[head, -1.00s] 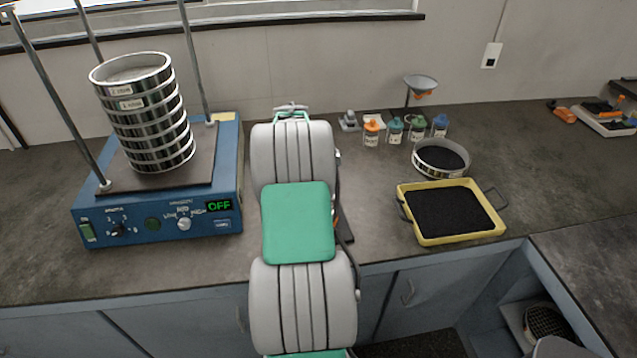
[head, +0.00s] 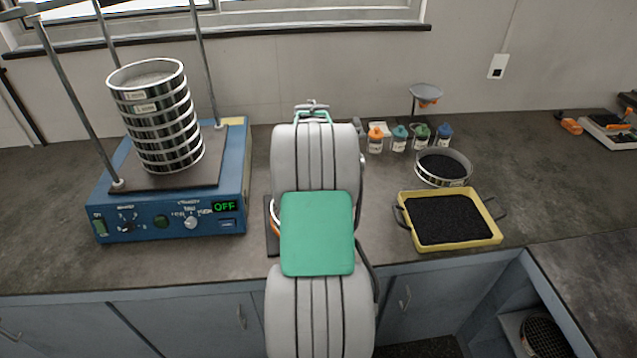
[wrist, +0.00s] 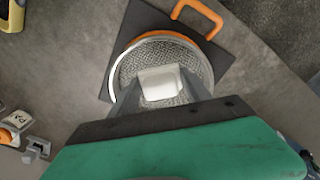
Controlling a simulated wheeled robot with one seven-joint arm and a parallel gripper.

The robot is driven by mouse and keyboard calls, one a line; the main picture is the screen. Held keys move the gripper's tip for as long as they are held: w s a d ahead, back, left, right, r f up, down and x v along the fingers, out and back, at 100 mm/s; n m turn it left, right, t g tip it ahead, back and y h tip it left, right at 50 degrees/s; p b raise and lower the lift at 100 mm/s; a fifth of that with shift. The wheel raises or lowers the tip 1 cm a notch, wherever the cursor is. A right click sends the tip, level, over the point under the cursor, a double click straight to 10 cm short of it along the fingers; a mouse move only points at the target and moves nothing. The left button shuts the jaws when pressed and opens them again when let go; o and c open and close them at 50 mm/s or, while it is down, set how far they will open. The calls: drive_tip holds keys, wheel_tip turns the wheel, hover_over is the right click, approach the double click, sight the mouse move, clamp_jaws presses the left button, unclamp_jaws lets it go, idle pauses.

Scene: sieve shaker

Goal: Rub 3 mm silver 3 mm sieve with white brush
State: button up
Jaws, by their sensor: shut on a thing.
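In the wrist view a round silver sieve (wrist: 117,78) with a metal mesh floor and an orange band lies on a dark flat mat (wrist: 143,22). I cannot read a size label on it. My gripper (wrist: 161,93) is shut on a white block-like thing, the white brush (wrist: 162,83), held over the mesh inside the rim. I cannot tell whether its underside touches the mesh. In the head view my arm hides the gripper, the brush and most of the sieve; only an edge of the mat (head: 271,240) shows.
The blue shaker (head: 170,218) with a sieve stack (head: 160,130) stands left, its display reading OFF. To the right are several capped jars (head: 398,142), a sieve of dark grains (head: 444,181) and a yellow tray (head: 452,244). An orange handle (wrist: 205,14) lies by the mat.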

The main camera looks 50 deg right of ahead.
drive_tip(key=shift+w+r+p, duration=0.1)
drive_tip(key=shift+r+p, duration=0.85)
drive_tip(key=shift+r, duration=0.9)
